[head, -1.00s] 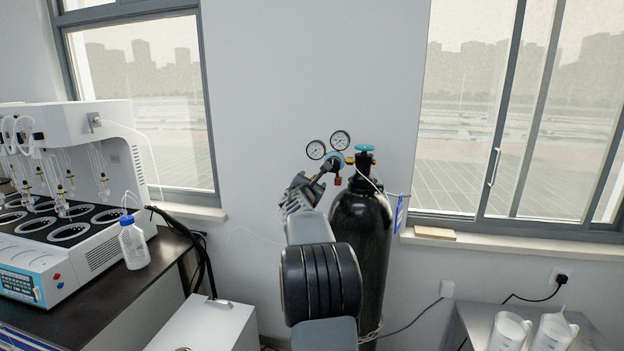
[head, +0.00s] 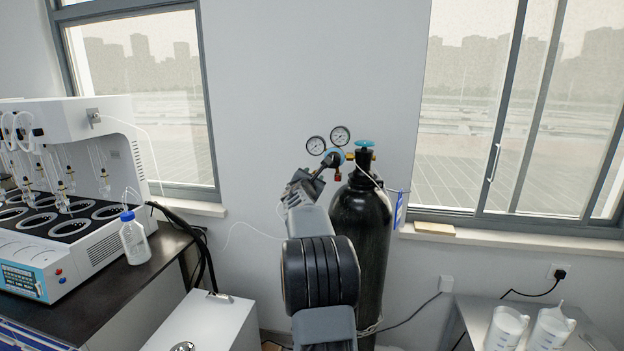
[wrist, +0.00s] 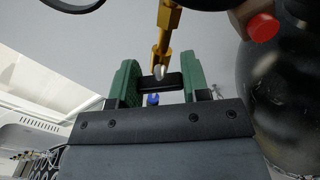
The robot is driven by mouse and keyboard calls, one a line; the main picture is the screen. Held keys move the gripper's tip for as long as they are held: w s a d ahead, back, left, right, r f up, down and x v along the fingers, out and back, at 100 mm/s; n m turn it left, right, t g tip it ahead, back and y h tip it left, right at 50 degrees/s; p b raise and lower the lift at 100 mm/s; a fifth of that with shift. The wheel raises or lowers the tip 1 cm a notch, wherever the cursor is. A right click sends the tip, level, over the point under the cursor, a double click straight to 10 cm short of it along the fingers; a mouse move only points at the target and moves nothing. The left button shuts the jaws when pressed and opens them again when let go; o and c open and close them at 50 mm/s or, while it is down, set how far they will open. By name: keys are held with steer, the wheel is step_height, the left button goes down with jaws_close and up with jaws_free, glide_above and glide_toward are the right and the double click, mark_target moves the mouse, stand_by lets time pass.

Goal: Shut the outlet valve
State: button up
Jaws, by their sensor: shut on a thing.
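The gas cylinder (head: 362,235) stands upright against the wall, with a blue-topped valve (head: 364,144) and a regulator with two round gauges (head: 316,145) on top. The outlet valve (wrist: 160,82) shows in the wrist view as a dark bar-shaped handle below a brass fitting (wrist: 162,38). My gripper (wrist: 160,72) has its green fingers on either side of this handle and is shut on it. In the head view my gripper (head: 308,183) is just left of the cylinder, below the gauges, and partly hides the outlet.
A white instrument (head: 105,245) and a bottle with a blue cap (head: 133,240) stand on the dark bench at left. A white box (head: 210,325) is low in front. White jugs (head: 506,328) stand on a table at right. A thin tube runs along the wall.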

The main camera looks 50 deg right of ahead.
steer(key=m+b, duration=0.1)
steer(key=b, duration=0.2)
steer(key=shift+f, duration=0.4)
steer(key=shift+r+m+b, duration=0.1)
steer(key=shift+m+b, duration=0.85)
steer(key=shift+m, duration=0.05)
steer(key=shift+r+m, duration=0.25)
steer(key=shift+m, duration=0.15)
steer(key=o, duration=0.9)
steer(key=shift+a, duration=0.1)
steer(key=shift+b+v, duration=2.35)
steer(key=shift+v, duration=4.5)
